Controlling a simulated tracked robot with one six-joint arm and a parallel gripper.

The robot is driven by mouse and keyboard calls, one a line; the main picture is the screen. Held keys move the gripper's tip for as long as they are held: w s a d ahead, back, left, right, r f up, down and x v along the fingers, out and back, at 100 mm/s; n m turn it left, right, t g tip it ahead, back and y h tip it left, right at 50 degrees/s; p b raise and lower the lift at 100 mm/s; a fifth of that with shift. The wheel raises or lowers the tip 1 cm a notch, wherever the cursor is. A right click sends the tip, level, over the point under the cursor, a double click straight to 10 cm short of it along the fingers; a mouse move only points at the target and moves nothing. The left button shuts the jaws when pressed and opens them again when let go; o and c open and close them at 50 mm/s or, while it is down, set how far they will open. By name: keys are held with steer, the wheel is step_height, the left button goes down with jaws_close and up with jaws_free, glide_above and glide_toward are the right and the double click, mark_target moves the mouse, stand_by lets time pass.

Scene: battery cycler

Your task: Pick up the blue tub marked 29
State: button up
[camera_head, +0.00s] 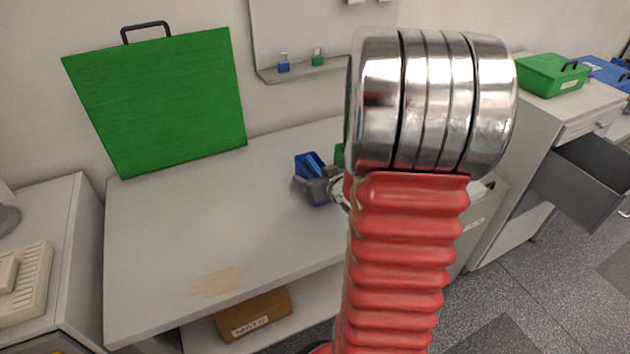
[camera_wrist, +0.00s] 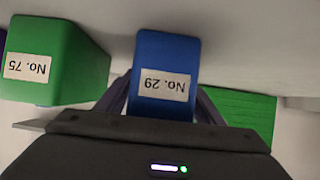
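The blue tub marked No. 29 (camera_wrist: 165,65) is in the middle of the wrist view, its label upside down. My gripper (camera_wrist: 164,90) has one dark finger on each side of it, and the fingertips appear to press against its sides. In the head view the blue tub (camera_head: 309,163) shows above the bench, with my gripper (camera_head: 316,186) at it. My arm hides part of that area. I cannot tell whether the tub is clear of the bench.
A green tub marked No. 75 (camera_wrist: 52,60) stands close beside the blue one. A large green board with a handle (camera_head: 160,100) leans at the back of the bench (camera_head: 180,240). The bench's left part is clear. An open grey drawer (camera_head: 585,175) juts out at the right.

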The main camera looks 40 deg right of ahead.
steer(key=c, duration=1.1)
steer(key=shift+r, duration=0.15)
steer(key=shift+r, duration=4.95)
